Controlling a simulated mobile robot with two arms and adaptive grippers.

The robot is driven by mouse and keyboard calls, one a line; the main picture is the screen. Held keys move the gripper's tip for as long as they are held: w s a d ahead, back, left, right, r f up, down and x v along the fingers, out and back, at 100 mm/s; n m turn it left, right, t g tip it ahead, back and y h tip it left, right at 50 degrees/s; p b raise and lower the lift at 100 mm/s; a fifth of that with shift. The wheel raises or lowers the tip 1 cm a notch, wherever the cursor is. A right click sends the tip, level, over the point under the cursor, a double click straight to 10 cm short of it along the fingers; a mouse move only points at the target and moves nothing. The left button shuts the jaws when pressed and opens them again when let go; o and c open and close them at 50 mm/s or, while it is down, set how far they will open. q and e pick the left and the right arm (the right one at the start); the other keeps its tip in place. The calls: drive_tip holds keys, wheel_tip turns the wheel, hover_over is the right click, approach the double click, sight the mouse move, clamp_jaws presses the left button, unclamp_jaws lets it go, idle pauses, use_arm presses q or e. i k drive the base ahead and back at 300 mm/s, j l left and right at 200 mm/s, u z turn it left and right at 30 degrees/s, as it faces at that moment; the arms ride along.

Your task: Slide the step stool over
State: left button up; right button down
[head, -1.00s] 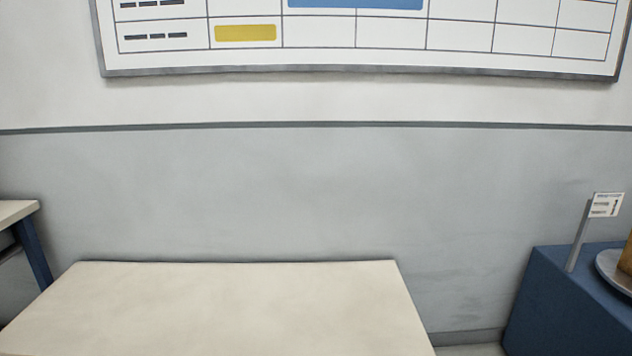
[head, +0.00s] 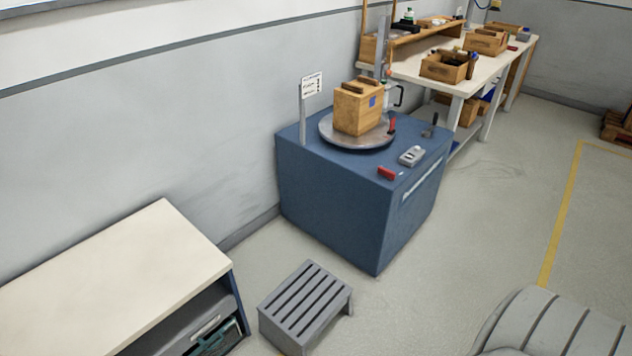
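The step stool (head: 304,303) is grey with a slatted top. It stands on the floor in the lower middle of the head view, between the cream-topped bench and the blue cabinet. Its slats run away from me toward the upper right, and a leg shows at its right side. It touches neither the bench nor the cabinet as far as I can see. Neither of my grippers shows in the head view.
A blue cabinet (head: 330,205) carries a round plate (head: 340,138) with a wooden box (head: 358,108). A cream-topped bench (head: 110,270) stands at left. A long workbench (head: 478,72) runs behind. Open floor (head: 470,225) lies right of the cabinet, with a yellow line (head: 562,215).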

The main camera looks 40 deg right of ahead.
sight(292, 316)
drive_tip(key=z, duration=1.1)
